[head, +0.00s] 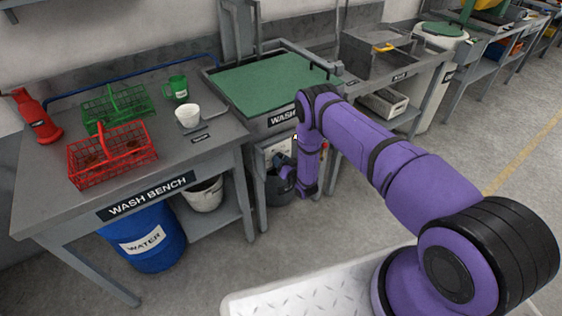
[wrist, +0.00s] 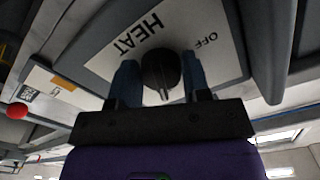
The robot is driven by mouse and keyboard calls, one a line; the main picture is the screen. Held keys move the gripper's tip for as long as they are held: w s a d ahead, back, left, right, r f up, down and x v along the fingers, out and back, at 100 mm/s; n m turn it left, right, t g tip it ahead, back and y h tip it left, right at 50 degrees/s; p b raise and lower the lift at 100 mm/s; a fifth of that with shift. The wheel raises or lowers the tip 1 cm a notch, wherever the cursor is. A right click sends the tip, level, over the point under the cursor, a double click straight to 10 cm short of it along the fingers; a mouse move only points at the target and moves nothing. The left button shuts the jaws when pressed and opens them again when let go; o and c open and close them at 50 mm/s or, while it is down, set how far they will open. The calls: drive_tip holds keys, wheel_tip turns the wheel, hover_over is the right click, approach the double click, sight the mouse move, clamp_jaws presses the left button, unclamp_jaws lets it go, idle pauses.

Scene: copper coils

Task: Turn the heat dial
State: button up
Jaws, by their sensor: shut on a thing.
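The heat dial (wrist: 161,72) is a dark round knob on a white plate (wrist: 205,60) marked HEAT and OFF, in the wrist view. My gripper (wrist: 160,82) is shut on the dial, one bluish finger on each side of it. In the head view my purple arm reaches to the front of the wash unit (head: 284,125), below its green top. The exact angle of the dial is hard to tell.
A red button (wrist: 17,111) shows at the left of the wrist view. The wash bench (head: 60,205) stands at left with red (head: 112,158) and green baskets (head: 118,108). A blue water barrel (head: 150,240) is beneath it. Open floor lies at right.

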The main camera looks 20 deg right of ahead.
drive_tip(key=n, duration=0.6)
drive_tip(key=shift+d, duration=0.1)
drive_tip(key=n, duration=0.5)
drive_tip(key=shift+d+n, duration=0.1)
drive_tip(key=shift+n, duration=0.2)
drive_tip(key=n, duration=0.5)
drive_tip(key=shift+d, duration=0.1)
drive_tip(key=n, duration=0.6)
drive_tip(key=shift+d+r, duration=0.1)
drive_tip(key=shift+r, duration=0.1)
drive_tip(key=shift+n, duration=0.3)
drive_tip(key=o, duration=0.9)
drive_tip(key=v, duration=1)
drive_tip(key=shift+s+d, duration=0.1)
drive_tip(key=shift+s, duration=0.25)
